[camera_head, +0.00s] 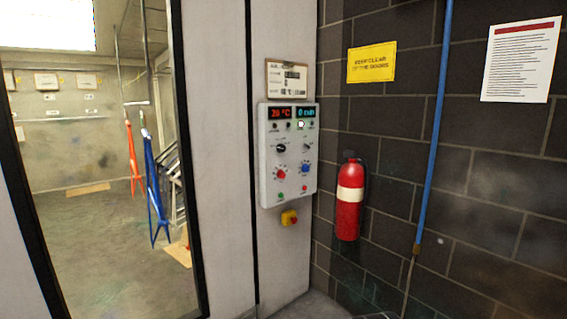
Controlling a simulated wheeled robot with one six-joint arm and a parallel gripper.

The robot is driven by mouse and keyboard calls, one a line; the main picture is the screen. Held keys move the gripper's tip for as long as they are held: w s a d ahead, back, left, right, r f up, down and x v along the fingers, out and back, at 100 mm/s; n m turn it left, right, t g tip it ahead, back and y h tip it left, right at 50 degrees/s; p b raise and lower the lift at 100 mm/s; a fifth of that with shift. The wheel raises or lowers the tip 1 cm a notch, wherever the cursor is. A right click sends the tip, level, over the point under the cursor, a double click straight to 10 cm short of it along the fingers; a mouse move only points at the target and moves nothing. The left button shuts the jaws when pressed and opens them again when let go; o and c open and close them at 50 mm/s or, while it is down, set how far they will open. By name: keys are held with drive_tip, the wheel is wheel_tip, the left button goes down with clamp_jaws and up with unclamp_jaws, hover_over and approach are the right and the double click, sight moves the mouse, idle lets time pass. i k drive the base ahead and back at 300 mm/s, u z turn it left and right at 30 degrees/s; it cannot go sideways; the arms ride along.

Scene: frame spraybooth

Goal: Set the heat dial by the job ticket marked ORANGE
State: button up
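A pale grey control panel (288,155) hangs on the light wall at the centre of the view. It has a red lit display (281,113) at top left, which seems to show a figure in °C, and a blue-green display (307,113) beside it. Below are small lamps, black knobs, a red dial (281,174) on the left and a blue dial (305,168) on the right. The dial markings are too small to read. A job ticket board (287,79) hangs above the panel; its text is not legible. My gripper is not in view.
A red fire extinguisher (349,200) hangs on the dark block wall right of the panel. A yellow-red switch (289,217) sits below the panel. Through the booth window at left, an orange frame (132,160) and a blue frame (154,185) hang.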

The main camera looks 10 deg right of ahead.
sight(281, 174)
drive_tip(key=u, duration=0.55)
drive_tip(key=i, duration=1.65)
drive_tip(key=z, duration=0.25)
drive_tip(key=i, duration=1.15)
drive_tip(key=z, duration=0.65)
